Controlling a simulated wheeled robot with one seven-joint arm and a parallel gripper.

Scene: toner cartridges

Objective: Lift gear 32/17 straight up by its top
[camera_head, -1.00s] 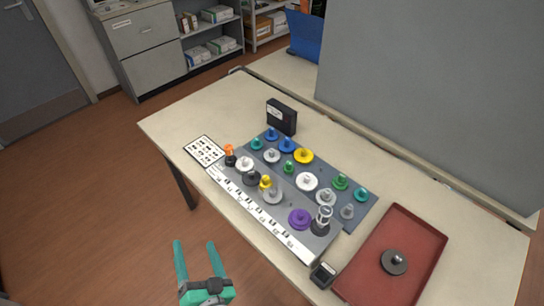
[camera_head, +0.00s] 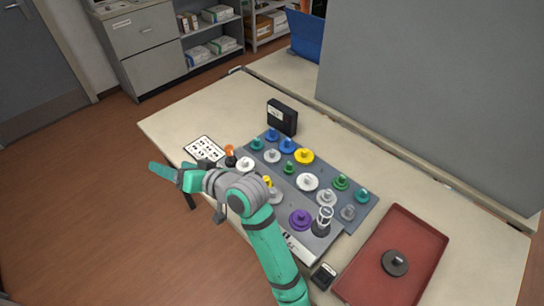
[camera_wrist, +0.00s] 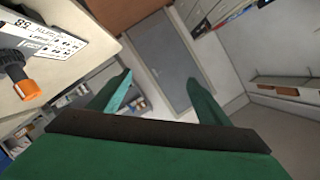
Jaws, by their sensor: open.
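Several gears in white, blue, teal, green, yellow, purple and grey stand on a dark grey mat (camera_head: 335,222) on the table. I cannot read any marking that tells which one is gear 32/17. A white gear (camera_head: 307,181) and a purple gear (camera_head: 300,219) show plainly; my arm hides part of the left row. My gripper (camera_head: 163,172) is off the table's left edge, apart from every gear. In the wrist view its two fingers (camera_wrist: 160,88) are spread with nothing between them, facing a door and shelves.
A red tray (camera_head: 429,240) at the right holds a dark round part (camera_head: 395,263). A black box (camera_head: 282,117) stands behind the mat. A printed card (camera_head: 204,148) lies at the left. An orange-tipped dark part (camera_wrist: 27,88) shows close by in the wrist view.

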